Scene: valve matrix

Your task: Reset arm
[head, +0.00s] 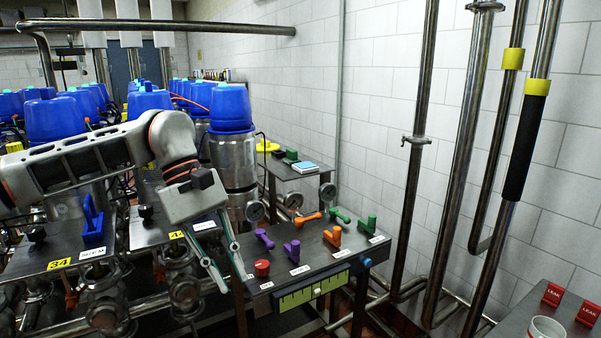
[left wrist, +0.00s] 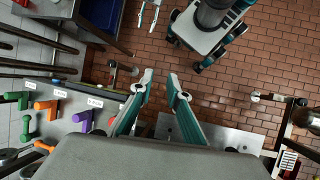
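My left gripper (head: 233,284) hangs at the left end of the lever console (head: 335,262), its fingers pointing down and apart. Nothing is between them. In the left wrist view my left gripper (left wrist: 160,76) also shows with a gap between its fingertips, over the brick floor. The console's levers lie to the left of the fingers there. In the same view, two small pale fingers of my right gripper (left wrist: 149,14) show at the top edge, apart and empty. My right gripper is not in the head view.
Purple levers (head: 292,250), orange levers (head: 333,236) and green levers (head: 367,224) stand on the console, with a red knob (head: 262,268). Blue-topped tanks (head: 231,108) stand behind my left arm. Vertical pipes (head: 465,140) rise at right. A white mug (head: 546,328) stands at bottom right.

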